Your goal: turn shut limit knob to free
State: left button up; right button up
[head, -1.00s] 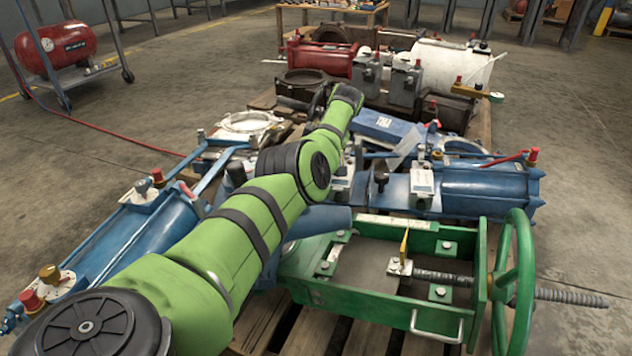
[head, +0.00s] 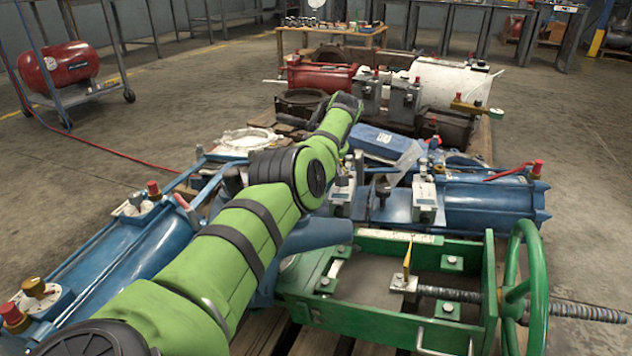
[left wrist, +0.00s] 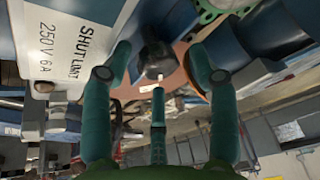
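In the left wrist view, a white box (left wrist: 68,35) carries the print "SHUT LIMIT 250 V 6 A". To its right is a black knob (left wrist: 155,55) with a small white pointer mark near its end. My left gripper (left wrist: 160,68) is open, its green fingers spread on both sides of the knob, with a third finger below it. I cannot tell whether any finger touches the knob. In the head view my green left arm crosses the scene and its gripper is hidden. My right gripper is in neither view.
A green frame (head: 360,313) with a handwheel (head: 525,285) lies at the front right. Blue cylinders (head: 490,202) with switch boxes, a red cylinder (head: 320,78) and a white cylinder (head: 450,82) crowd the pallets. Open floor (head: 560,130) lies to the right.

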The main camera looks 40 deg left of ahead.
pick_arm(q)
jog(key=shift+d+f, duration=0.15)
jog(key=shift+d+r, duration=0.1)
jog(key=shift+r, duration=0.15)
jog(key=v, duration=0.7)
jog(key=shift+r, duration=0.3)
